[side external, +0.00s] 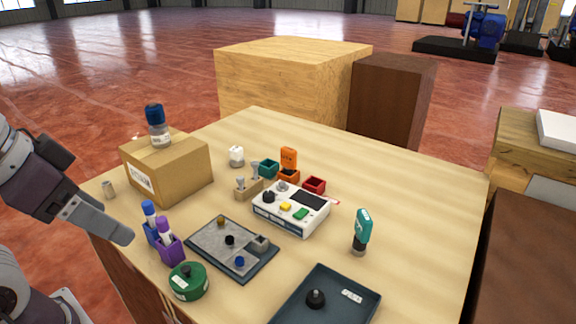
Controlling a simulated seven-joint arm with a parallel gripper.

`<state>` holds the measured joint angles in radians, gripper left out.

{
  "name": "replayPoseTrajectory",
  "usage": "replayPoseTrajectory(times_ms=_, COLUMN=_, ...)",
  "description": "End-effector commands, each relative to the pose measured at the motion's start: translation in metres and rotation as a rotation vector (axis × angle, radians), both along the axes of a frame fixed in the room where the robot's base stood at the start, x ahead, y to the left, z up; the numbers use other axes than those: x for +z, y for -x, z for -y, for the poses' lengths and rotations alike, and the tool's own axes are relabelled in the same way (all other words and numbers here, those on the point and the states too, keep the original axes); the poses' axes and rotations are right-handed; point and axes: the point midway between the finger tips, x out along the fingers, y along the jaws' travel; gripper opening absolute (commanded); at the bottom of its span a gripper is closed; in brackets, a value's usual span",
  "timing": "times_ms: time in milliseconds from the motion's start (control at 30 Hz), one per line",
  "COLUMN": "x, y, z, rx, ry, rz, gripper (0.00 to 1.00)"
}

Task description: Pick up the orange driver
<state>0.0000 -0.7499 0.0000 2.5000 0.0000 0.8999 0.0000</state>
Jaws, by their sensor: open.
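The orange driver (289,158) stands upright near the back middle of the table. An orange holder (289,176) is at its foot, and its lower end is hidden there. My gripper (122,234) is at the left edge of the picture, over the table's left side. It is well apart from the orange driver, with the purple and blue holders, the wooden block and the white device between them. I see no object held in it. The gap between its fingers is hard to see from this side.
A white device (277,217) stands in front of the orange driver, with a teal cup (269,168) and a red cup (314,185) beside it. A teal driver (363,226) stands at right. A cardboard box (166,171) carries a blue-capped bottle (156,126). The table's back right is clear.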

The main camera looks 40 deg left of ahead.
Motion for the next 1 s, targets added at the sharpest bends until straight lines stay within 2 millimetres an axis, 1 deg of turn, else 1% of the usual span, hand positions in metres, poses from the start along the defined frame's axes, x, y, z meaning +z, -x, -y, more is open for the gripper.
replayPoseTrajectory(times_ms=67, x=0.001, y=-0.006, z=-0.001, rx=0.001, ry=0.0, rz=0.007, gripper=0.67)
replayPoseTrajectory(times_ms=133, x=0.005, y=-0.033, z=-0.003, rx=0.008, ry=-0.002, rz=0.036, gripper=0.67)
replayPoseTrajectory(times_ms=167, x=0.006, y=-0.051, z=-0.004, rx=0.013, ry=-0.005, rz=0.056, gripper=0.67)
replayPoseTrajectory(times_ms=200, x=0.008, y=-0.081, z=-0.006, rx=0.019, ry=-0.007, rz=0.093, gripper=0.67)
replayPoseTrajectory(times_ms=267, x=0.007, y=-0.133, z=-0.011, rx=0.027, ry=-0.012, rz=0.161, gripper=0.67)
replayPoseTrajectory(times_ms=300, x=0.003, y=-0.169, z=-0.014, rx=0.031, ry=-0.015, rz=0.21, gripper=0.67)
replayPoseTrajectory(times_ms=367, x=-0.007, y=-0.222, z=-0.018, rx=0.033, ry=-0.02, rz=0.288, gripper=0.67)
replayPoseTrajectory(times_ms=400, x=-0.017, y=-0.255, z=-0.021, rx=0.034, ry=-0.021, rz=0.34, gripper=0.67)
replayPoseTrajectory(times_ms=467, x=-0.035, y=-0.299, z=-0.024, rx=0.03, ry=-0.022, rz=0.42, gripper=0.67)
replayPoseTrajectory(times_ms=500, x=-0.05, y=-0.324, z=-0.025, rx=0.025, ry=-0.021, rz=0.469, gripper=0.67)
replayPoseTrajectory(times_ms=533, x=-0.059, y=-0.34, z=-0.026, rx=0.022, ry=-0.019, rz=0.505, gripper=0.67)
replayPoseTrajectory(times_ms=600, x=-0.082, y=-0.367, z=-0.027, rx=0.014, ry=-0.014, rz=0.576, gripper=0.67)
replayPoseTrajectory(times_ms=700, x=-0.104, y=-0.387, z=-0.027, rx=0.005, ry=-0.005, rz=0.646, gripper=0.67)
replayPoseTrajectory(times_ms=867, x=-0.117, y=-0.402, z=-0.027, rx=0.0, ry=0.0, rz=0.688, gripper=0.67)
replayPoseTrajectory(times_ms=1000, x=-0.125, y=-0.421, z=-0.026, rx=0.0, ry=0.0, rz=0.688, gripper=0.67)
